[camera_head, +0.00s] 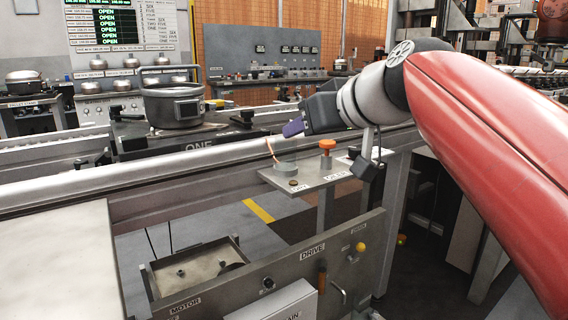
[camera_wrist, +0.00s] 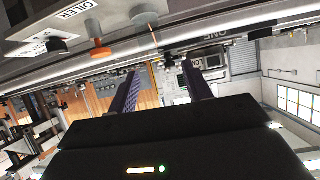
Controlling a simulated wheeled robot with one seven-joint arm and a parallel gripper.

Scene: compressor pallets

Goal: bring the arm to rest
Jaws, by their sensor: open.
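My gripper (camera_head: 290,128) is at the end of my red and grey arm, above the rail and to the left of the arm in the head view. In the wrist view its two dark purple fingers (camera_wrist: 163,92) stand well apart, with nothing between them. It is open and empty. It hangs above and beside a small shelf (camera_head: 318,176) that carries an orange knob (camera_head: 327,146) and a round grey piece with a thin copper-coloured rod (camera_head: 272,150).
A dark grey compressor housing (camera_head: 174,106) sits on the pallet marked ONE behind the rail. A cabinet labelled DRIVE and MOTOR (camera_head: 290,262) stands in front, with an open tray (camera_head: 197,268). A pale worktop (camera_head: 55,265) at the left is bare.

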